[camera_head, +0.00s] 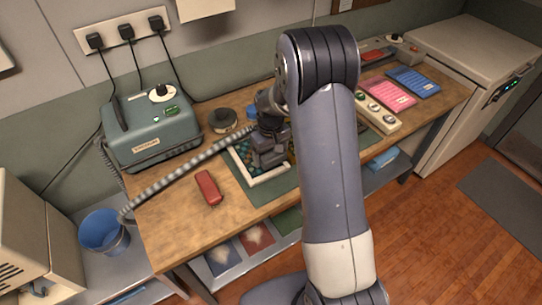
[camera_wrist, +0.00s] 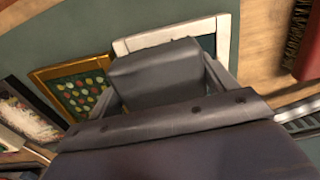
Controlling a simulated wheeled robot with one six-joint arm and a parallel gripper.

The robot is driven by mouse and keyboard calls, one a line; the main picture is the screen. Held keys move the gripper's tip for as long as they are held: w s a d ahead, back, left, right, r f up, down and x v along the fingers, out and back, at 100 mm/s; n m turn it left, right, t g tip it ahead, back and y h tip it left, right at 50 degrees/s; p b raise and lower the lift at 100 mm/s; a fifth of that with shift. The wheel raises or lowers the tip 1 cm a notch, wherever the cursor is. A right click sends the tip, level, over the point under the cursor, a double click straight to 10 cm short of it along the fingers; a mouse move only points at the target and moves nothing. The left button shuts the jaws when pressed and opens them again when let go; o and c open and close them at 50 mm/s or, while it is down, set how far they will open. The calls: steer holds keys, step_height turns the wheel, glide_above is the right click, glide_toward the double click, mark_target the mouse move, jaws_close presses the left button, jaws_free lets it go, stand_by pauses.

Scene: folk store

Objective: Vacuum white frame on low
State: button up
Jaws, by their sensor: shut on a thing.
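The grey-green vacuum box (camera_head: 143,140) stands at the back left of the bench, with a white and black dial (camera_head: 160,93) and a green switch (camera_head: 171,111) on top. I cannot read the dial's setting. Its ribbed hose (camera_head: 185,166) runs right to my gripper (camera_head: 268,140). My gripper (camera_wrist: 160,78) is shut on a grey nozzle (camera_wrist: 155,72), between its two fingers in the wrist view. The nozzle is over the white frame (camera_head: 270,178) on the green mat. The white frame also shows in the wrist view (camera_wrist: 150,40), partly hidden behind the nozzle. I cannot tell whether they touch.
A gold frame with coloured dots (camera_wrist: 75,75) lies beside the white frame. A red block (camera_head: 208,188) lies on the front of the bench. A dark round thing (camera_head: 222,119) sits behind. A blue bucket (camera_head: 104,232) stands left. Pink (camera_head: 388,93) and blue cards lie right.

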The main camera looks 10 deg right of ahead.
steer(key=shift+r+p, duration=1.5)
steer(key=shift+r, duration=1.3)
